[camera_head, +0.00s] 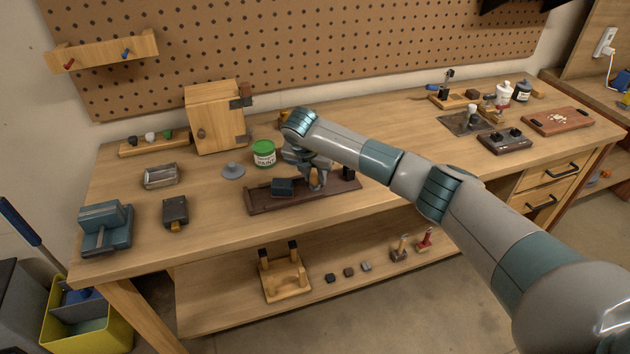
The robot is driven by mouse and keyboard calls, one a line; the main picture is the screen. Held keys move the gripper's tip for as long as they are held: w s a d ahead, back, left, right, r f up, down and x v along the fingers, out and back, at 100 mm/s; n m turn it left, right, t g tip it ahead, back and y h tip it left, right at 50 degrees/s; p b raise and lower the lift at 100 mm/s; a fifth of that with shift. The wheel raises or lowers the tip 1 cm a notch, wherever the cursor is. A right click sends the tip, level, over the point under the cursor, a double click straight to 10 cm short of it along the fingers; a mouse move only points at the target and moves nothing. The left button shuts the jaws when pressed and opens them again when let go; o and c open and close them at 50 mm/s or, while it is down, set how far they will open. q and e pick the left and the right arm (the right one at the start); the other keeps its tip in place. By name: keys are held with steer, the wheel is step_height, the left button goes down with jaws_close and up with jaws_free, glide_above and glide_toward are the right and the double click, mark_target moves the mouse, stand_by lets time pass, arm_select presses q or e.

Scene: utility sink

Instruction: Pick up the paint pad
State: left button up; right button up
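My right arm reaches in from the right, and its gripper (316,182) points down over a long brown tray (262,205) on the workbench. A small dark blue block-like thing (283,187) sits on the tray just left of the gripper; it may be the paint pad, but I cannot tell for sure. Something tan shows at the fingers. The fingers are too small and partly hidden to tell whether they are open or shut. Another dark flat piece with a yellowish end (175,211) lies on the bench at the left. My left gripper is not in view.
A green-lidded paint can (264,154) and a grey disc with a knob (234,170) stand behind the tray. A wooden box (216,120) is at the back, a blue vise-like tool (104,228) at the left. A dark tray (504,141) and cutting board (557,121) lie right.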

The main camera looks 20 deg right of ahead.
mark_target(315, 174)
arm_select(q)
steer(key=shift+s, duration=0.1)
arm_select(e)
steer(key=c, duration=0.4)
steer(key=shift+r, duration=0.1)
steer(key=shift+c, duration=0.2)
steer(key=shift+r+b, duration=0.35)
steer(key=shift+r, duration=0.15)
step_height(315, 174, up, 6)
steer(key=b, duration=0.2)
steer(key=shift+r+b, duration=0.25)
steer(key=shift+b, duration=0.05)
step_height(315, 174, up, 2)
steer(key=shift+r, duration=0.2)
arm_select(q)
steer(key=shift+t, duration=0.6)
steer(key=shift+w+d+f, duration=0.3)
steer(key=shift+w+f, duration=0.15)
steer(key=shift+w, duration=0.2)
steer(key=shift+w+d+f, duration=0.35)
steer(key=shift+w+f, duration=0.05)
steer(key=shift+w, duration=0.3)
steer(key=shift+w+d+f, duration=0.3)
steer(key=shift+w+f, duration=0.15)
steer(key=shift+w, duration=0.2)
arm_select(e)
steer(key=shift+o, duration=0.4)
